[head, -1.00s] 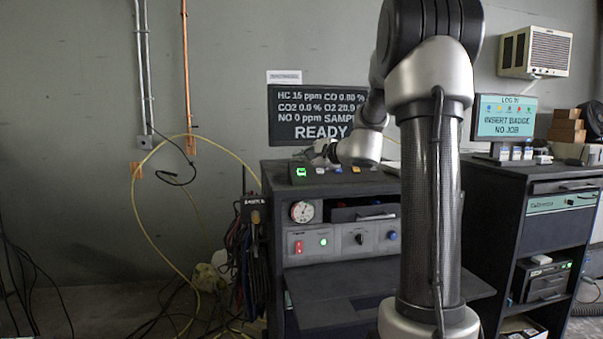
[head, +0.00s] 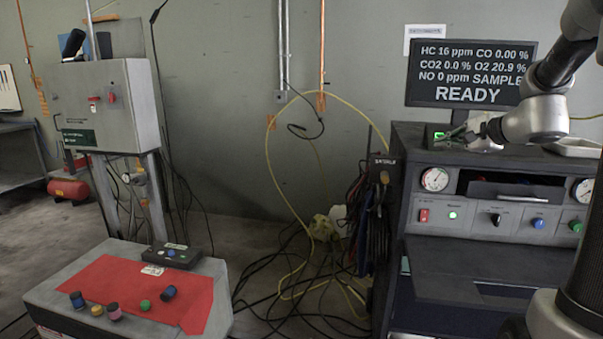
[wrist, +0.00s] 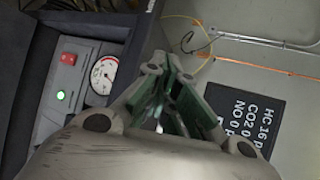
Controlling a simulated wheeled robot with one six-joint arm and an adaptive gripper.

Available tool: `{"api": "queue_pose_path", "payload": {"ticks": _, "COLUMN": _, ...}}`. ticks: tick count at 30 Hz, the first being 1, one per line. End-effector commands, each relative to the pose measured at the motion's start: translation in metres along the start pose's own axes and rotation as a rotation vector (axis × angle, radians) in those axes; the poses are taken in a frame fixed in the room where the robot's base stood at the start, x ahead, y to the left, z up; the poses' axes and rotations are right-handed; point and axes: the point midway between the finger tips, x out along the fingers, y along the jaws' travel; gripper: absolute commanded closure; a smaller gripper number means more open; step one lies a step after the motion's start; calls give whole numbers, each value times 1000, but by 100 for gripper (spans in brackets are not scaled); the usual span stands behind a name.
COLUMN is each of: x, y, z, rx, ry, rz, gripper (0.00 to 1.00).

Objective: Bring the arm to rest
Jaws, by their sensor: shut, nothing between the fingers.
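Beyond the fingers are the wall and the dark display (wrist: 245,115). My arm enters the head view from the right edge, its upper part cut off by the frame.
The display (head: 470,73) reading READY stands behind the cabinet. A pale tray (head: 572,147) lies on the cabinet top at right. At lower left, a bench with a red mat (head: 130,290) holds several coloured caps. Cables and a yellow hose (head: 268,180) hang between them.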

Motion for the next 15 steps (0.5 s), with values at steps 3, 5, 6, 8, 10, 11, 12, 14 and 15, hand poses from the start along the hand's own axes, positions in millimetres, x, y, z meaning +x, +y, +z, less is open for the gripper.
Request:
{"api": "queue_pose_path", "payload": {"ticks": 3, "x": -41, "y": 80, "z": 36, "rx": -206, "ry": -84, "rz": 263, "gripper": 100}}
{"api": "queue_pose_path", "payload": {"ticks": 5, "x": -69, "y": 116, "z": 58, "rx": -344, "ry": -138, "rz": 402, "gripper": 100}}
{"api": "queue_pose_path", "payload": {"ticks": 6, "x": -91, "y": 139, "z": 71, "rx": -441, "ry": -175, "rz": 493, "gripper": 100}}
{"api": "queue_pose_path", "payload": {"ticks": 8, "x": -125, "y": 168, "z": 87, "rx": -598, "ry": -226, "rz": 624, "gripper": 100}}
{"api": "queue_pose_path", "payload": {"ticks": 10, "x": -166, "y": 196, "z": 99, "rx": -795, "ry": -274, "rz": 762, "gripper": 100}}
{"api": "queue_pose_path", "payload": {"ticks": 11, "x": -182, "y": 205, "z": 102, "rx": -876, "ry": -290, "rz": 812, "gripper": 100}}
{"api": "queue_pose_path", "payload": {"ticks": 12, "x": -200, "y": 213, "z": 105, "rx": -977, "ry": -304, "rz": 866, "gripper": 100}}
{"api": "queue_pose_path", "payload": {"ticks": 14, "x": -222, "y": 221, "z": 108, "rx": -1115, "ry": -314, "rz": 921, "gripper": 100}}
{"api": "queue_pose_path", "payload": {"ticks": 15, "x": -232, "y": 224, "z": 110, "rx": -1192, "ry": -316, "rz": 942, "gripper": 100}}
